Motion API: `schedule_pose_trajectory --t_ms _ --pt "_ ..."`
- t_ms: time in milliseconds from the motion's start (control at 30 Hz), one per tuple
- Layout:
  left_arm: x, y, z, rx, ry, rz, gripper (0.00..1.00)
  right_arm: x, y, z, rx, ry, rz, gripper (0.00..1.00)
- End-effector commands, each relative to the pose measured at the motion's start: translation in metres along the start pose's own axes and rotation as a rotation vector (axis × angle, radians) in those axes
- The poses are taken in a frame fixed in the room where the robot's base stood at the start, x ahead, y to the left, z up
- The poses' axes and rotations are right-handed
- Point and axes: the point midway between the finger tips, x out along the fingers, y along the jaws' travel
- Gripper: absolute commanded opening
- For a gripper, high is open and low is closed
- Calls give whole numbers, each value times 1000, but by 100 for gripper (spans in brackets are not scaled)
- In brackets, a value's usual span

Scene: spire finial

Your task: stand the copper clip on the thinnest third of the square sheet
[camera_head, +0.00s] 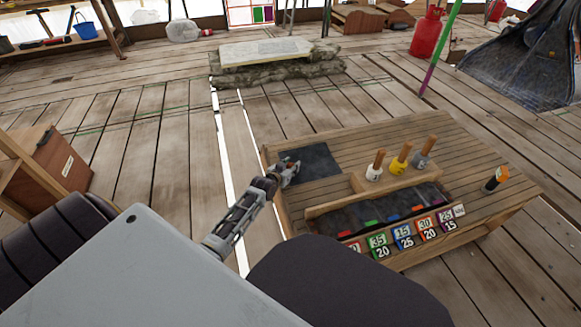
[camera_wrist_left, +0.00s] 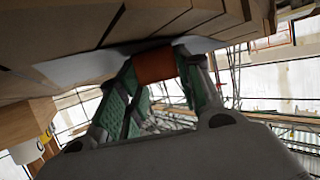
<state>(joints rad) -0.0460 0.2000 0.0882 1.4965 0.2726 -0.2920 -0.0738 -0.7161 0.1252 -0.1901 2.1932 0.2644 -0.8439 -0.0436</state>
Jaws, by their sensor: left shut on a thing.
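The square sheet (camera_head: 318,163) is a dark grey slab lying on the left end of the wooden bench. My left gripper (camera_head: 288,171) is at the sheet's left edge in the head view. In the left wrist view, its fingers (camera_wrist_left: 158,80) are shut on the copper clip (camera_wrist_left: 155,66), a reddish-brown piece held between the fingertips. The clip sits close to a grey surface; I cannot tell whether it touches. The sheet's thirds cannot be told apart by thickness here. The clip is too small or hidden to make out in the head view. My right gripper is not in view.
The bench (camera_head: 480,185) carries a wooden block (camera_head: 366,182) with several wooden-handled tools. In front is a trough (camera_head: 330,219) with coloured number tags. An orange-and-black tool (camera_head: 495,180) stands at the right. Bare bench lies behind the block.

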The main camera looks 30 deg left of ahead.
Motion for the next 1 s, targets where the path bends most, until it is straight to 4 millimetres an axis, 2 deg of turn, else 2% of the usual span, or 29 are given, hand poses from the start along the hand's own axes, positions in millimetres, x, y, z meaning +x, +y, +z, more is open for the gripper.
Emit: schedule_pose_trajectory --t_ms 33,167,200,667,1000 --pt "0 0 0 0 0 0 39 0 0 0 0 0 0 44" --pt "0 0 0 0 0 0 56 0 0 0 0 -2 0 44" --pt "0 0 0 0 0 0 57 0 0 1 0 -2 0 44" --pt "-3 0 -2 0 0 0 57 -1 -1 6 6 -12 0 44" --pt "-26 0 -2 1 -2 0 57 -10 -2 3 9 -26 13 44"
